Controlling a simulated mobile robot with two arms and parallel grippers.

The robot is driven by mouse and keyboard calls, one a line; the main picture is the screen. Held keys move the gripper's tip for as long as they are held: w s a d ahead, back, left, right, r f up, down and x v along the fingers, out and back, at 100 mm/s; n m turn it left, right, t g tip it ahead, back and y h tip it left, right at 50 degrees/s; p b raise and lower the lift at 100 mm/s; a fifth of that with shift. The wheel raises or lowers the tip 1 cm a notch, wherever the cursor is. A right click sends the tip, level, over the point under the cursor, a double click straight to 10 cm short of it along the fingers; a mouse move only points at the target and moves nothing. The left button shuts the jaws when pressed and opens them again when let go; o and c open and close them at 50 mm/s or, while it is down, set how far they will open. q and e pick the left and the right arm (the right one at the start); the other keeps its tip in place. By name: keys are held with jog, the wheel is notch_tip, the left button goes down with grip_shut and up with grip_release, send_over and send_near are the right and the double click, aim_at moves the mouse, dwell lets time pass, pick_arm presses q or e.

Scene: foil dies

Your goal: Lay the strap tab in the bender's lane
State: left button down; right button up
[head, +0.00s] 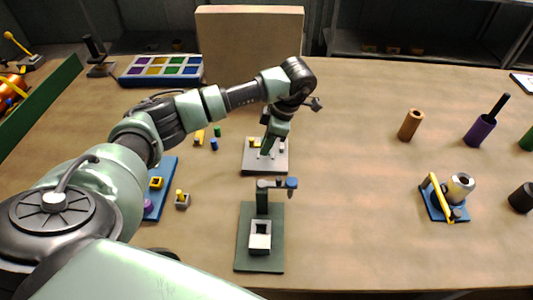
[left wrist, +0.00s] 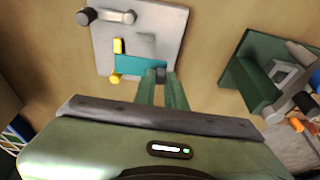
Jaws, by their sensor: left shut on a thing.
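The bender (head: 249,168) is a light grey plate with grey blocks and small yellow parts, at the middle of the table. In the left wrist view its plate (left wrist: 106,38) shows a dark-knobbed lever at the upper left. My left gripper (head: 267,150) points down over the plate. It also shows in the left wrist view (left wrist: 160,76), shut on the teal strap tab (left wrist: 135,64). The tab sticks out left from the fingertips, across the plate between the yellow parts. I cannot tell whether it touches the plate. In the head view the tab is not clearly seen.
A green press (head: 260,264) stands just in front of the bender, and a blue board (head: 163,186) lies to the left. A blue fixture (head: 438,212) with a yellow lever and several cylinders, one brown (head: 410,125), stand at the right. The table between is clear.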

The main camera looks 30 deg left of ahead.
aim_at(266, 164)
pick_arm(q)
notch_tip(266, 164, down, 4)
jog(key=shift+f+p, duration=0.25)
jog(key=shift+p, duration=0.25)
jog(key=shift+f+b, duration=0.25)
jog(key=shift+b, duration=0.05)
jog(key=c, duration=1.5)
grip_release()
jog(key=shift+r, duration=0.1)
pick_arm(e)
jog(key=shift+s+a+r, duration=0.15)
jog(key=shift+a+r, duration=0.2)
jog(key=shift+a, duration=0.2)
pick_arm(q)
jog(key=shift+r, duration=0.1)
pick_arm(e)
jog(key=shift+d, duration=0.15)
